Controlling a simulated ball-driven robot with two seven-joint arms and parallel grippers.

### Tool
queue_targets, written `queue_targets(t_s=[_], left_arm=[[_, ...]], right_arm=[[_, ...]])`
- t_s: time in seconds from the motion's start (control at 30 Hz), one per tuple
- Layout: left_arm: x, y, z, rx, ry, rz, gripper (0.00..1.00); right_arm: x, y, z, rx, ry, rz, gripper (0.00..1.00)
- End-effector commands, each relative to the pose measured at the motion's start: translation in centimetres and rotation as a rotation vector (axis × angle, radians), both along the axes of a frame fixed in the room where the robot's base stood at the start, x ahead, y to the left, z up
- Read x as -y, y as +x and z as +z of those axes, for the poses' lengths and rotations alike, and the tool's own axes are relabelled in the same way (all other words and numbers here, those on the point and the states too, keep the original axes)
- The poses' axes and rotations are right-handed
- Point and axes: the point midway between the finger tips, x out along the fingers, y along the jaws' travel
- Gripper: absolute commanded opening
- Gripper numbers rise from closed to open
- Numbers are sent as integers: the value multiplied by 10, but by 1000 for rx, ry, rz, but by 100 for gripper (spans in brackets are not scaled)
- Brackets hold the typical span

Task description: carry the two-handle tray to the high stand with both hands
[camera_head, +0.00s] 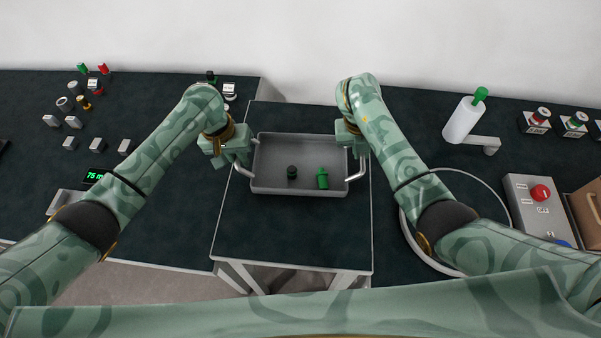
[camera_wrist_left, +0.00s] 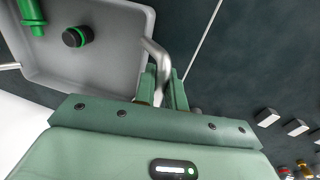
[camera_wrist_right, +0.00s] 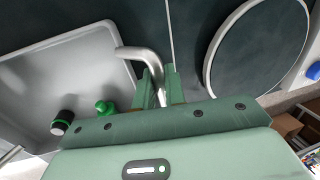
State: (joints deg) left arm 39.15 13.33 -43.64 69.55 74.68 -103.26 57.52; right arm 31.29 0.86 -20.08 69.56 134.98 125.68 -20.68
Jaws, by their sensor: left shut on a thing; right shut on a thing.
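The grey two-handle tray (camera_head: 272,187) is at the middle of the head view, above or on a dark-topped stand (camera_head: 290,235); I cannot tell if they touch. In it are a dark cylinder with a green band (camera_head: 292,172) and a green part (camera_head: 322,179). My left gripper (camera_head: 240,162) is shut on the tray's left handle (camera_wrist_left: 156,55). My right gripper (camera_head: 356,155) is shut on the right handle (camera_wrist_right: 140,55). The tray (camera_wrist_left: 120,75) also shows in the left wrist view and in the right wrist view (camera_wrist_right: 85,55).
A dark bench (camera_head: 150,210) with small parts and a green display (camera_head: 96,176) is at left. At right are a white bottle (camera_head: 462,120), a large pale ring (camera_head: 408,230) and a control box with a red button (camera_head: 541,193). Bare stand top lies in front of the tray.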

Motion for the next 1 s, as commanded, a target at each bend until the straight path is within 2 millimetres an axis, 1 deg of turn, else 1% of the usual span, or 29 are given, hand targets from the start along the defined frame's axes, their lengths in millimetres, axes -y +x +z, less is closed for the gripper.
queue_targets(t_s=[0.03,0.07,0.1,0.13,0.4,0.47,0.53,0.67,0.8,0.9,1.0], left_arm=[[-1,0,-10,-2,2,1,0],[-2,0,-10,-3,3,1,15],[-1,0,-6,-2,3,1,26],[-1,0,-6,-1,3,1,34],[-1,0,-4,-1,1,0,34],[-1,0,-2,0,0,1,34],[-2,1,5,1,1,0,34],[-7,1,31,6,1,-1,34],[-14,1,64,5,2,-1,34],[-18,1,85,5,3,-1,34],[-21,0,100,4,4,0,34]], right_arm=[[1,0,-9,-1,-3,-1,0],[1,0,-10,-2,-3,-1,15],[1,0,-6,-1,-3,-1,26],[1,0,-5,-1,-2,-1,34],[0,0,-5,-1,-1,0,34],[0,0,-5,-1,-1,0,34],[0,0,-5,-1,-1,0,34],[0,0,-5,-1,0,0,34],[0,0,-5,-1,0,0,34],[0,0,-5,-1,0,0,34],[0,0,-5,-1,0,0,34]])
